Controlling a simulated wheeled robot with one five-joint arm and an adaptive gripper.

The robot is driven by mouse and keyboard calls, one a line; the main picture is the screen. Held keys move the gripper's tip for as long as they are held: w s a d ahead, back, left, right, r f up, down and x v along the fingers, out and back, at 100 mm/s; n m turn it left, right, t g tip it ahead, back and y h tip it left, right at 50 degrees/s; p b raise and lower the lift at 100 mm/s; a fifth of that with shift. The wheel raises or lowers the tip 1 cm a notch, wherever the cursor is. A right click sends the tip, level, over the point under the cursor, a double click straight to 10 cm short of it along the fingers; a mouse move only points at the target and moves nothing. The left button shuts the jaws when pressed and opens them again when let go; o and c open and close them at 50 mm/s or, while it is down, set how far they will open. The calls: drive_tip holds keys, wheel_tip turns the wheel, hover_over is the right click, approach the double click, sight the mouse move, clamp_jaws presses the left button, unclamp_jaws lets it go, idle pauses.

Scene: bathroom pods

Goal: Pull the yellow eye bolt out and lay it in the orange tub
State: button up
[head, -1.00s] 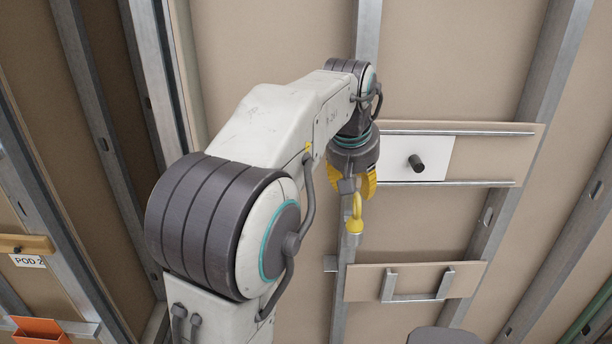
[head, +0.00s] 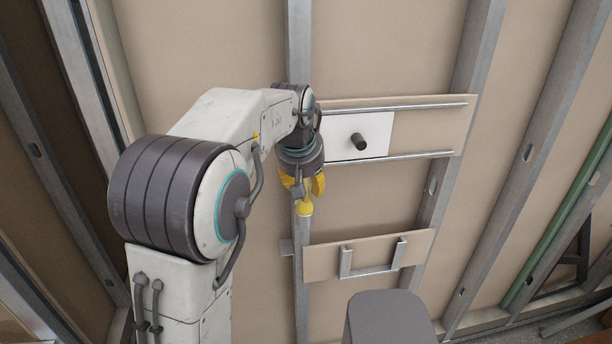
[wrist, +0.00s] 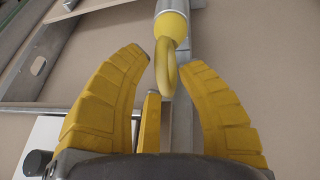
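The yellow eye bolt (head: 305,209) points out from the wall strut, its round base against a pale metal collar. In the wrist view the eye bolt (wrist: 171,38) shows its ring edge-on. My gripper (head: 306,187) is right at the eye bolt in the head view. In the wrist view my gripper (wrist: 168,62) has its yellow fingers spread, one on each side of the ring, with gaps on both sides. The ring's end reaches between the fingertips. A third narrow yellow finger stands below the ring. The orange tub is not in view now.
A white sliding panel with a black knob (head: 358,142) sits between two metal rails right of my gripper. Below is a board with a metal bracket (head: 372,259). Steel studs frame the wall, and a green pipe (head: 562,215) runs at far right.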

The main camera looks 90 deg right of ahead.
drive_tip(key=shift+o, duration=0.3)
drive_tip(key=shift+f, duration=0.1)
clamp_jaws()
idle(0.5)
